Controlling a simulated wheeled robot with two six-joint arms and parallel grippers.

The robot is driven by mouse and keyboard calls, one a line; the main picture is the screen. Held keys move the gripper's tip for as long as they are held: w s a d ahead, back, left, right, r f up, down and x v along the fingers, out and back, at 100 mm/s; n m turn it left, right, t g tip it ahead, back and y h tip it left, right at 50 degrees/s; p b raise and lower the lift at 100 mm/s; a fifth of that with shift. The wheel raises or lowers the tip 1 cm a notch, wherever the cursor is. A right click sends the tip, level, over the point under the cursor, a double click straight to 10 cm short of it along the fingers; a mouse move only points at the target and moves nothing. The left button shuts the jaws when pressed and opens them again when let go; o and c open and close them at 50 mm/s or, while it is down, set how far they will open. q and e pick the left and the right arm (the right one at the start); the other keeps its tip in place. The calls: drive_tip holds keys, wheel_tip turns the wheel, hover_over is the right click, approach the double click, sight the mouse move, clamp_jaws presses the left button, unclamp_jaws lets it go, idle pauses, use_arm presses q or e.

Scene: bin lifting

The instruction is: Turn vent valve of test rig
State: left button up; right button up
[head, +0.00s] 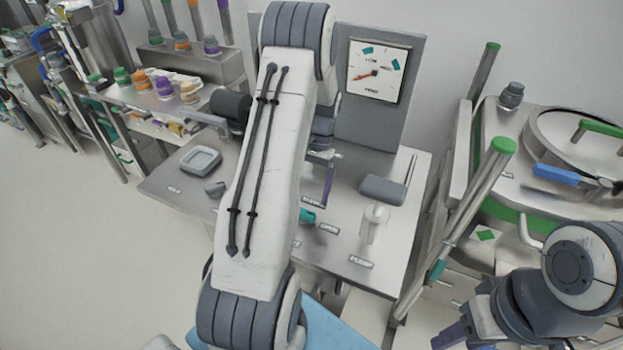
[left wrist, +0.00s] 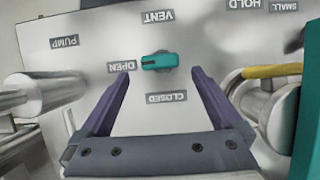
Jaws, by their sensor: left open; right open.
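The vent valve is a small teal knob (left wrist: 158,61) on the rig's pale panel, below the upside-down VENT label. Its long axis lies roughly level, and the end with a dark mark faces the OPEN label (left wrist: 121,67); the CLOSED label (left wrist: 167,97) is below it. Part of the teal knob (head: 306,215) shows in the head view, the rest behind my left arm. My left gripper (left wrist: 160,78) is open, its purple fingers spread on either side of the knob, with no visible contact. My right gripper (head: 450,336) is open, low at the right, partly cut off.
A dial gauge (head: 378,71) with an orange needle stands at the rig's back. The pump (head: 374,219) is right of the valve; a grey tray (head: 201,160) lies left. A yellow piece (left wrist: 272,71) and a teal piece (left wrist: 307,130) are near the right finger.

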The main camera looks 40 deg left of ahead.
use_arm(q)
drive_tip(key=v, duration=0.5)
drive_tip(key=shift+s, duration=0.1)
idle(0.4)
